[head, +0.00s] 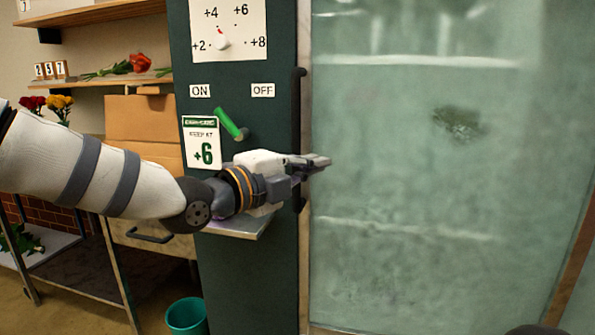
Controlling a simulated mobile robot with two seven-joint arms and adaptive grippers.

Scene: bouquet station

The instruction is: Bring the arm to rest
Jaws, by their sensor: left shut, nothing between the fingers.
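My left arm (95,175) reaches in from the left, stretched across the dark green cabinet panel. My left gripper (324,162) is shut and empty. It points right, in front of the black vertical door handle (297,95) and the left edge of the frosted glass door (420,200). The gripper hides part of the handle; I cannot tell whether they touch. My right gripper is not in view.
A dial (223,43) sits higher up. A small metal ledge (240,226) juts out below the arm. A teal bucket (187,316) stands on the floor.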

